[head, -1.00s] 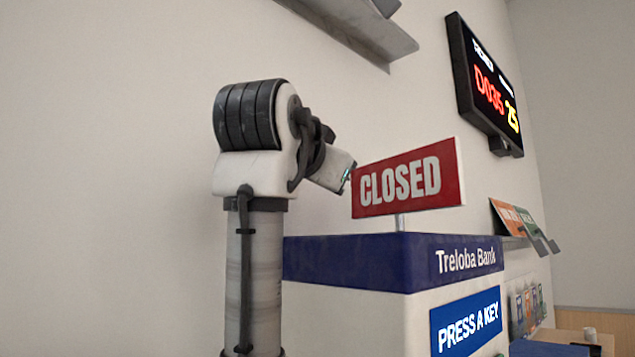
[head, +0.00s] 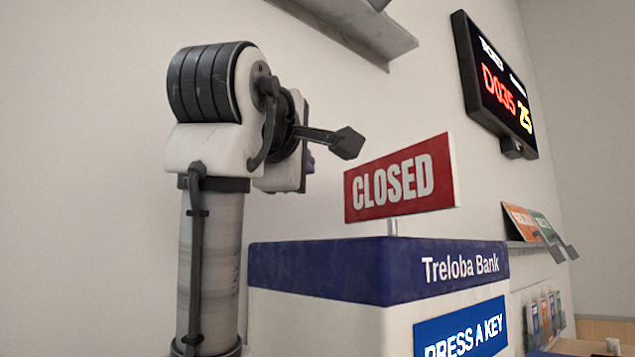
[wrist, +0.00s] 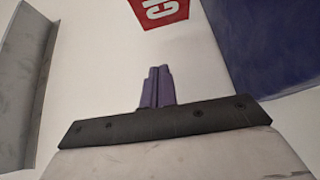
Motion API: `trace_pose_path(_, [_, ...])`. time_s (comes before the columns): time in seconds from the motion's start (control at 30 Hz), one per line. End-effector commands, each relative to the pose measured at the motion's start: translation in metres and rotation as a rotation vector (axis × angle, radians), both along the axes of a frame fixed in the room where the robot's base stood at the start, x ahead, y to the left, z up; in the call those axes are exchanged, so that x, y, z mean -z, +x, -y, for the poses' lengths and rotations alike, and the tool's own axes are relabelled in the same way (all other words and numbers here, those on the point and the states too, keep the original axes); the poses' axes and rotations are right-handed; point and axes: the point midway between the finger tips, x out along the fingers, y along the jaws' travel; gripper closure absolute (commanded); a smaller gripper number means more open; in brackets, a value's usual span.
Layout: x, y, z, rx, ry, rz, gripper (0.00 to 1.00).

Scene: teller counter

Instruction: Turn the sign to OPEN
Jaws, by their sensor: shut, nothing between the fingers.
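The red sign (head: 400,182) reads CLOSED in white letters and faces me. It stands on a short thin post on top of the kiosk (head: 312,268), which has a blue band lettered "Treloba Bank". In the wrist view only the sign's near end (wrist: 166,8), with its first letters, shows at the top edge. My gripper (wrist: 157,70) has purple fingers pressed together, with nothing between them. It is apart from the sign, to its left in the head view, where the fingers are mostly hidden behind my wrist.
A blue "PRESS A KEY" panel (head: 461,332) is on the kiosk front. A grey wall shelf (head: 350,28) is above, and a number display (head: 495,85) hangs at upper right. Leaflets (head: 530,222) stand on a ledge at right. The air around the sign looks clear.

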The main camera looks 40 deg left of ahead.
Motion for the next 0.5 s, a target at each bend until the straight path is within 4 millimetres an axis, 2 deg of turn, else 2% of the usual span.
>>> trace_pose_path(0.17, [-0.002,0.008,-0.002,0.004,-0.032,0.017,1.00])
trace_pose_path(0.27, [-0.003,0.021,-0.010,0.003,-0.032,0.015,1.00])
trace_pose_path(0.5, [-0.004,0.065,-0.035,0.002,-0.032,0.013,1.00])
